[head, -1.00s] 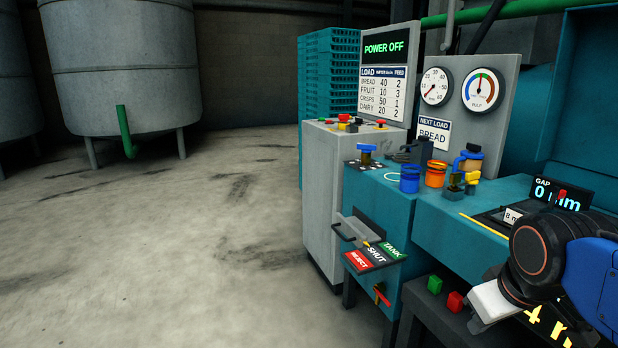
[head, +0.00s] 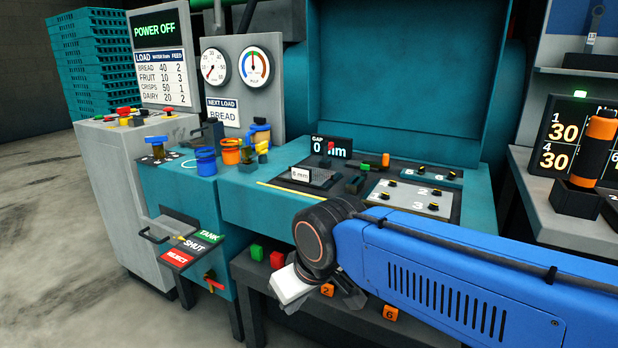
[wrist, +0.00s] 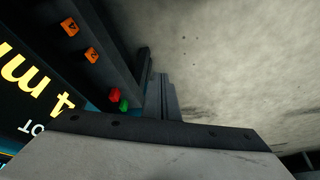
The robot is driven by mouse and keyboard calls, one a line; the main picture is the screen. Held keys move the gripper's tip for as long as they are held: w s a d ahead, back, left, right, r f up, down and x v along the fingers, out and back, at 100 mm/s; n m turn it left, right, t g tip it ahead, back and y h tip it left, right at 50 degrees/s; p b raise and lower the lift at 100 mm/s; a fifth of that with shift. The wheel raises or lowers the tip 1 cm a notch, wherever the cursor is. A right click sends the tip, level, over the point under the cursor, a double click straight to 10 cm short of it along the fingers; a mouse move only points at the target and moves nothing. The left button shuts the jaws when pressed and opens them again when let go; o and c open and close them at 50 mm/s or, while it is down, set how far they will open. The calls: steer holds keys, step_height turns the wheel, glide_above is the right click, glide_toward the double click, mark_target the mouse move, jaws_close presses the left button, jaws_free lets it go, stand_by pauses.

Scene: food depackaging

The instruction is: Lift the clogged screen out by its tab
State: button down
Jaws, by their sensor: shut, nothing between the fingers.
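A white tab marked "8 mm" (head: 301,174) stands up from the dark deck (head: 285,186) of the teal machine in the head view. The screen below it cannot be made out. My gripper (head: 292,286) hangs in front of the machine, low and apart from the tab. In the wrist view its narrow grey fingers (wrist: 165,85) are together and empty over the floor.
A grey plate (head: 405,203) with black knobs lies right of the tab; a gap display (head: 331,148) stands behind. Green (head: 257,252) and red (head: 277,259) blocks are near my gripper. A dark bench with an orange-handled tool (head: 595,150) is at right. Floor at left is clear.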

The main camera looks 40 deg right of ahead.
stand_by(0.4)
steer(key=c, duration=2)
jaws_free()
steer(key=shift+r, duration=0.1)
steer(key=shift+o, duration=1.4)
steer(key=w+d+r+n+g, duration=0.1)
steer(key=w+d+r, duration=0.2)
steer(key=w+r, duration=0.4)
step_height(320, 180, up, 3)
steer(key=shift+w+r, duration=0.15)
steer(key=shift+r, duration=0.05)
step_height(320, 180, up, 22)
steer(key=n+g, duration=0.3)
steer(key=g, duration=0.1)
glide_above(303, 168)
steer(key=shift+n, duration=0.3)
steer(key=f, duration=1.2)
steer(key=shift+w+d+f, duration=0.2)
steer(key=shift+w+d, duration=0.15)
steer(key=shift+d, duration=0.05)
steer(key=shift+s+a+f, duration=0.1)
steer(key=shift+a+f, duration=0.05)
steer(key=shift+f, duration=1.15)
steer(key=shift+s+a+f, duration=0.1)
steer(key=shift+a+f, duration=0.05)
steer(key=shift+f, duration=1.15)
